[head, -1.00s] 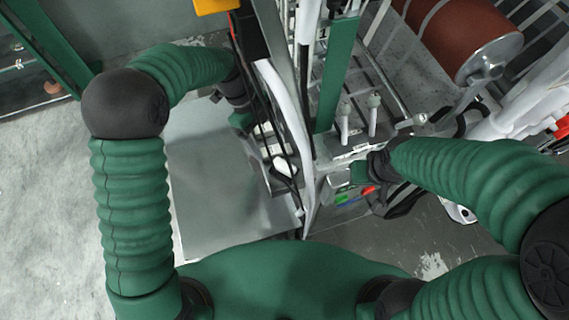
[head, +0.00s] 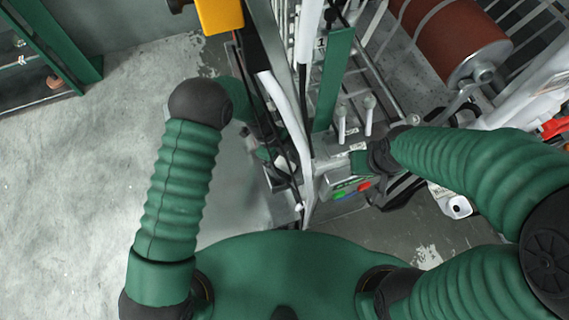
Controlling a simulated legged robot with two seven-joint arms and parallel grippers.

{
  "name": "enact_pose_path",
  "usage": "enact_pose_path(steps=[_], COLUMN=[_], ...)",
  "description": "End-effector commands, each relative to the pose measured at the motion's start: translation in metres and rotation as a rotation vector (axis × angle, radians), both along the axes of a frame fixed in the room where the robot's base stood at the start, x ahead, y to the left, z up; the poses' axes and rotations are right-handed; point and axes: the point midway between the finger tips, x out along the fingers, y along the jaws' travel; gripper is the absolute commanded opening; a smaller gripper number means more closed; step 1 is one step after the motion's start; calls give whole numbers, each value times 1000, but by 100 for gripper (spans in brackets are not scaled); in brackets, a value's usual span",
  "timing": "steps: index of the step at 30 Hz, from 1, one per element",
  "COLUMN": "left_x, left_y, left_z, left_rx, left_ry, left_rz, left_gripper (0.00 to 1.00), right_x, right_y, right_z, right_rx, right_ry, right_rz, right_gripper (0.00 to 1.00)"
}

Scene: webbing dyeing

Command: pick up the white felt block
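I cannot make out the white felt block in the head view now. My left arm comes in from the left, bends at its black elbow and reaches behind it toward the narrow dark ledge beside the machine frame. My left gripper (head: 272,158) is small and partly hidden there among dark parts, so its fingers and anything between them are unclear. My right gripper (head: 360,162) is by the grey control box (head: 335,186) with green, blue and red buttons. Its fingers are not clear either.
A white curved rail (head: 287,112) and a green post (head: 333,80) stand close to my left gripper. Two white-knobbed levers (head: 369,115) rise by the control box. A red-brown roller (head: 452,42) is at the upper right. The concrete floor (head: 70,200) at left is clear.

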Motion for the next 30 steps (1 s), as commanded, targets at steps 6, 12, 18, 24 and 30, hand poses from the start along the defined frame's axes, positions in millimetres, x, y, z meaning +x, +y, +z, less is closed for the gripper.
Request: enact_pose_path(steps=[6, 12, 18, 24, 30], left_x=[0, 0, 0, 0, 0], left_y=[0, 0, 0, 0, 0], left_z=[0, 0, 1, 4, 30], left_rx=[-1, -1, -1, -1, -1], left_ry=[1, 1, 1, 1, 0], left_rz=[0, 1, 1, 1, 0], left_gripper=[51, 25, 12, 12, 12], right_x=[0, 0, 0, 0, 0], right_y=[0, 0, 0, 0, 0], right_z=[0, 0, 0, 2, 16], right_rx=[0, 0, 0, 0, 0], right_ry=[0, 0, 0, 0, 0], right_rz=[0, 0, 0, 0, 0], right_gripper=[0, 0, 0, 0, 0])
